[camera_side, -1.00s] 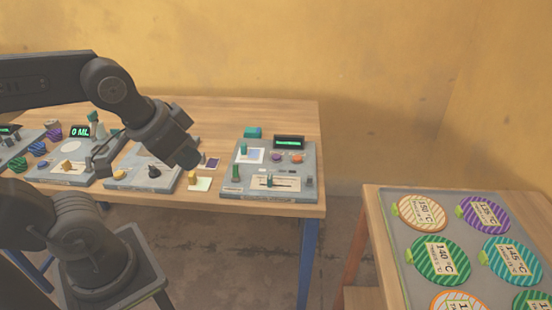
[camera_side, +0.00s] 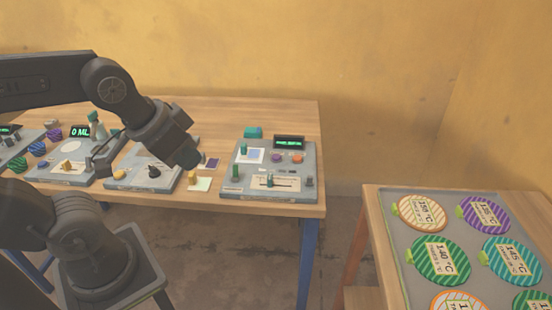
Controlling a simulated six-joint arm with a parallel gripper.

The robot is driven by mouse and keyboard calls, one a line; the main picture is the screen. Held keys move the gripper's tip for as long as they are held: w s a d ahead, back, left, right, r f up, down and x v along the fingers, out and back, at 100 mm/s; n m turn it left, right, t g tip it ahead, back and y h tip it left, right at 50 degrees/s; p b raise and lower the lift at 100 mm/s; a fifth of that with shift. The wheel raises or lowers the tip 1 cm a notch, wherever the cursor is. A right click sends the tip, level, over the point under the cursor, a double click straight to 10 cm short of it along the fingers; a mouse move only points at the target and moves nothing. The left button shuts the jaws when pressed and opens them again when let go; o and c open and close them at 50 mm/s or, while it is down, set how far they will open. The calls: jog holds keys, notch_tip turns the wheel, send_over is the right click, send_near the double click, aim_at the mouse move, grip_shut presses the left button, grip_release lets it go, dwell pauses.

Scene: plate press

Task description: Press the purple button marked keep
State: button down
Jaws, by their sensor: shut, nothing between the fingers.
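A purple button (camera_side: 277,158) sits on the right-hand grey panel (camera_side: 228,187), left of an orange button (camera_side: 297,159). Any marking on it is too small to read. Another bluish-purple button (camera_side: 42,164) shows on a panel further left.
A middle panel (camera_side: 130,178) has a black knob. A side table (camera_side: 374,215) holds several striped, labelled discs.

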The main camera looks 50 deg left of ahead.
dwell(0.4)
jog(key=w+d+r+n+h, duration=0.25)
jog(key=w+n, duration=0.25)
jog(key=w, duration=0.6)
jog(key=n+t+y, duration=0.1)
jog(key=n+t, duration=0.2)
jog(key=n, duration=1.7)
send_over(276, 157)
notch_tip(276, 157, down, 14)
jog(key=shift+d+f, duration=0.1)
jog(key=shift+f, duration=0.1)
jog(key=shift+f, duration=4.3)
